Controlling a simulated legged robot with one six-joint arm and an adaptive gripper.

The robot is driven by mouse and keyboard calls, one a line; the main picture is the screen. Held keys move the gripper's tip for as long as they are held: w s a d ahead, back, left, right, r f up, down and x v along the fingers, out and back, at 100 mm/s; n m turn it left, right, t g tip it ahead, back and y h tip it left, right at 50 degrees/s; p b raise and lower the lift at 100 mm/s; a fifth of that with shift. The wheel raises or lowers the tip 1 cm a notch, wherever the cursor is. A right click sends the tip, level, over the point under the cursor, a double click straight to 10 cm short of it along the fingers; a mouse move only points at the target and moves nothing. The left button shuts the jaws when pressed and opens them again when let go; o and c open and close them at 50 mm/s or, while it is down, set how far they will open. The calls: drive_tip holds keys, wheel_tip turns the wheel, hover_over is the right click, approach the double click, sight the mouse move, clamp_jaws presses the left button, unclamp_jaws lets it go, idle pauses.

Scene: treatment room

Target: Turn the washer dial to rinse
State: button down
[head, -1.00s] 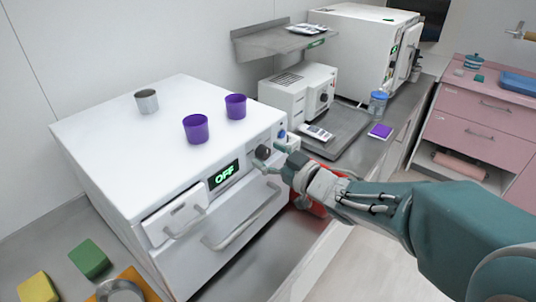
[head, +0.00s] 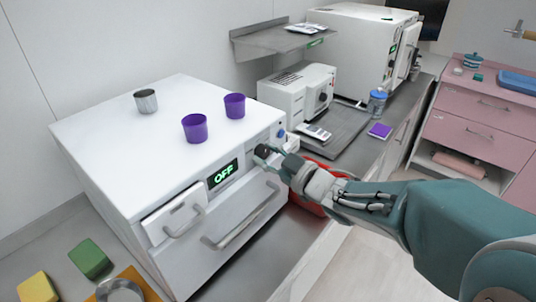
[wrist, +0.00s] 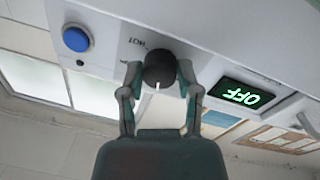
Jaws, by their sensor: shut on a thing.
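The washer (head: 150,150) is a white box on the counter with a green-lit display (head: 223,174) reading OFF. Its round black dial (wrist: 159,68) sits on the front panel between the display and a blue button (wrist: 77,39). The dial bears a white pointer line, and a label that looks like "HOT" is printed beside it. My gripper (wrist: 157,80) is shut on the dial, one finger on each side. In the head view my gripper (head: 268,160) reaches the dial from the right and partly covers it. Other dial labels are hidden or too small to read.
Two purple cups (head: 195,128) and a metal cup (head: 146,101) stand on the washer top. A drawer handle (head: 184,222) and a long door handle (head: 240,220) stick out below the panel. A red object (head: 312,205) is partly behind my gripper.

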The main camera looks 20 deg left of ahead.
drive_tip(key=n, duration=0.4)
drive_tip(key=shift+a+r+n, duration=0.1)
drive_tip(key=shift+n, duration=0.3)
drive_tip(key=shift+n+y, duration=0.3)
drive_tip(key=shift+n, duration=2.1)
drive_tip(key=c, duration=0.6)
unclamp_jaws()
drive_tip(key=o, duration=0.3)
drive_tip(key=shift+a, duration=0.1)
drive_tip(key=shift+a+f, duration=0.1)
drive_tip(key=shift+f, duration=0.1)
